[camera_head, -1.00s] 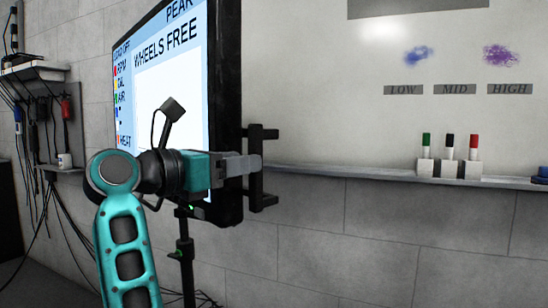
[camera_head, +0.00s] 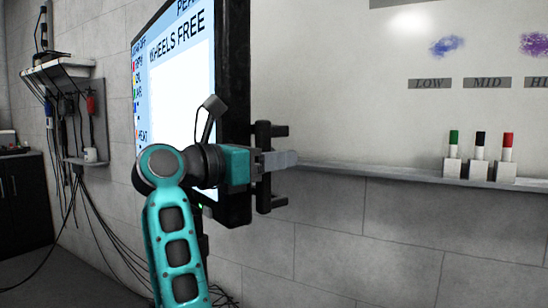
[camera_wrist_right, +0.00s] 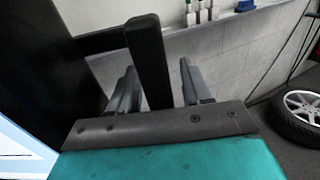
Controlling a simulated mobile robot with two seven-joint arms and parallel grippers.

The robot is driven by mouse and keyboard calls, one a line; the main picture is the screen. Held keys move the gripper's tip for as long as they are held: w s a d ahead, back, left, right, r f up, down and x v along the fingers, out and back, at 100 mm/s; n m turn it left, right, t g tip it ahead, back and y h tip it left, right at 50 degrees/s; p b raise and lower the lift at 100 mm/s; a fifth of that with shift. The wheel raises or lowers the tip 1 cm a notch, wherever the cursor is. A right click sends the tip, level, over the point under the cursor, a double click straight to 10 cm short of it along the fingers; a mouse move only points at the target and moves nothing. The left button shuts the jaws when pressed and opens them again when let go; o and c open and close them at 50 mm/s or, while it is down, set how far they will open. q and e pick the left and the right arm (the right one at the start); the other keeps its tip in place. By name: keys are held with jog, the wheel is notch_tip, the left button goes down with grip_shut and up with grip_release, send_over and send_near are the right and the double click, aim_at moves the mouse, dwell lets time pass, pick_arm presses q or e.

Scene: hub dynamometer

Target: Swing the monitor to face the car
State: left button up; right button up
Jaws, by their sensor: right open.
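The monitor (camera_head: 178,90) stands left of centre in the head view, its lit screen reading "WHEELS FREE" and facing left, seen at a steep angle. A black handle (camera_head: 263,185) sticks out from its right edge; it also shows as an upright dark bar in the right wrist view (camera_wrist_right: 148,55). My right gripper (camera_head: 280,160) is at this handle. In the right wrist view it is open (camera_wrist_right: 158,85), with one finger on each side of the bar and a clear gap on the right. My left gripper is out of view. The car is not clearly seen.
A whiteboard ledge (camera_head: 400,172) with marker holders (camera_head: 479,169) runs along the wall at right. A wheel (camera_wrist_right: 300,118) shows at right in the right wrist view.

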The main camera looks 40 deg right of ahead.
grip_shut()
dwell(0.3)
jog(key=shift+d, duration=0.1)
